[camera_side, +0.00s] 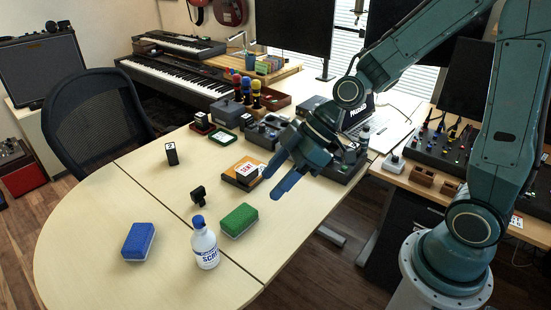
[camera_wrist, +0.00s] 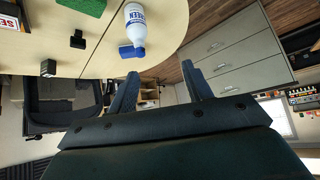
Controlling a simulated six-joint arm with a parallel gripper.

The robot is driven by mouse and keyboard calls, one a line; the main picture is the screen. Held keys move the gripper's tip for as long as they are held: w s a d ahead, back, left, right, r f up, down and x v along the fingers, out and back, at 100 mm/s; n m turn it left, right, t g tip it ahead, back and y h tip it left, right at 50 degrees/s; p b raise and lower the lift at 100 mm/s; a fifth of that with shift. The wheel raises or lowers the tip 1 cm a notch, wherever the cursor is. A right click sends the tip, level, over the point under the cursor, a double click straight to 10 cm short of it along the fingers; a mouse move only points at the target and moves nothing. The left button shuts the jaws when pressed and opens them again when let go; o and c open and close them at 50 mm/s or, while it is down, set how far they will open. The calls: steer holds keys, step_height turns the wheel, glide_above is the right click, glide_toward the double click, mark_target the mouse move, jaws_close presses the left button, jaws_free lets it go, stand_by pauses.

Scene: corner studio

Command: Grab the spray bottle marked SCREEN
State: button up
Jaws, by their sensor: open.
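The spray bottle (camera_side: 205,246) is white with a blue top and a label whose visible letters read "SCRE". It stands upright near the front edge of the pale table. It also shows in the wrist view (camera_wrist: 135,24), at the top, with "REEN" readable. My gripper (camera_side: 277,182) is open and empty, raised above the table to the right of and behind the bottle. In the wrist view my gripper's two fingers (camera_wrist: 160,70) are apart, with the bottle beyond them and nothing between them.
A green sponge (camera_side: 239,220) lies close beside the bottle, and a blue sponge (camera_side: 138,242) lies to its left. A small black clamp-like item (camera_side: 198,194) and a black numbered block (camera_side: 171,154) stand behind. An orange box (camera_side: 243,171) lies near my gripper. The table's left part is clear.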

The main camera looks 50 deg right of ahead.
mark_target(205, 245)
steer(key=w+a+f+t+y, duration=0.1)
steer(key=w+f+t+y, duration=0.2)
steer(key=w+f, duration=0.5)
steer(key=shift+a+f+t+y, duration=0.2)
steer(key=shift+f+t+y, duration=0.25)
steer(key=shift+f, duration=0.55)
steer(key=shift+w+a, duration=0.1)
steer(key=x, duration=0.8)
steer(key=shift+f, duration=0.15)
steer(key=shift+w+a, duration=0.15)
steer(key=shift+a, duration=0.05)
steer(key=shift+x, duration=2.55)
